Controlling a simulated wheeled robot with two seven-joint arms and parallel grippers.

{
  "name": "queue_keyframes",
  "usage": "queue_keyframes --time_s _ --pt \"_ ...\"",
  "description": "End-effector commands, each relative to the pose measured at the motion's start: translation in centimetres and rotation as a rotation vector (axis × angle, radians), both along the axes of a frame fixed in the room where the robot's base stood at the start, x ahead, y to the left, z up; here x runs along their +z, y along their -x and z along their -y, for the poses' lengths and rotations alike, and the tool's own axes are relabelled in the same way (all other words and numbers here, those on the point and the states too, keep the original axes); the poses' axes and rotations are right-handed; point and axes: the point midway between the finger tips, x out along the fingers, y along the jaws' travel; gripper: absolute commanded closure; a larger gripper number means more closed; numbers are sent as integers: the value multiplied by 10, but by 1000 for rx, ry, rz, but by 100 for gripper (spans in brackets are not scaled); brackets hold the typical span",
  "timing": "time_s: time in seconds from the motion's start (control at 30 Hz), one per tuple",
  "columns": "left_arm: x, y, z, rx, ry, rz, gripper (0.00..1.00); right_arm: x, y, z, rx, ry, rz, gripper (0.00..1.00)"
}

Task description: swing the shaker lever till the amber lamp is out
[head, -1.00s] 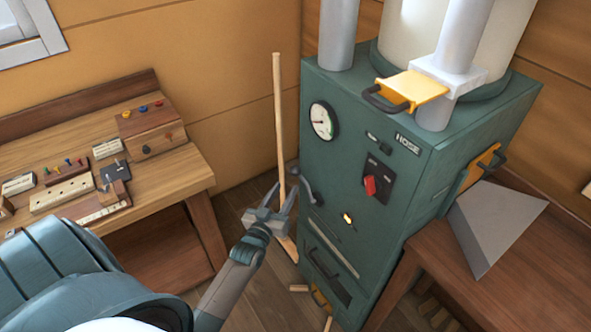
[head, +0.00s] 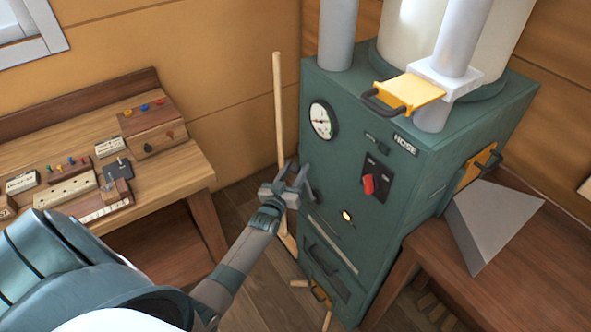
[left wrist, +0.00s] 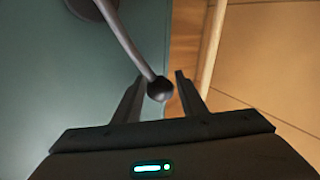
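The dark shaker lever (head: 311,190) is on the left part of the green stove's front. In the left wrist view it runs down from a round pivot to a ball knob (left wrist: 160,89). My left gripper (head: 298,172) is at the lever, its fingers apart. In the left wrist view the knob lies between the open fingers, nearer the left one; I cannot tell whether it touches. The amber lamp (head: 347,216) on the stove front is lit. My right gripper is out of view.
A wooden pole (head: 279,110) stands just behind my left gripper. A workbench (head: 185,165) is at left; a grey wedge (head: 488,222) sits on the right bench.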

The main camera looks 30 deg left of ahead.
Motion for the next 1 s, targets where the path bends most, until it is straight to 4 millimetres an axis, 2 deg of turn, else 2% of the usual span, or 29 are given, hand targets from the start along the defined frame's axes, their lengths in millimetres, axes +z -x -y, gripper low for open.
queue_keyframes --time_s 0.03,0.07,0.2,0.67,1.0 --pt "0 0 0 0 0 0 62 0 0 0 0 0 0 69" --pt "0 0 0 0 0 0 67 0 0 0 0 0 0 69" --pt "0 0 0 0 0 0 100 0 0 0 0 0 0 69" --pt "2 3 7 1 -56 25 100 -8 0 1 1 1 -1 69" --pt "8 13 31 0 -255 109 100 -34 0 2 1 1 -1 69"
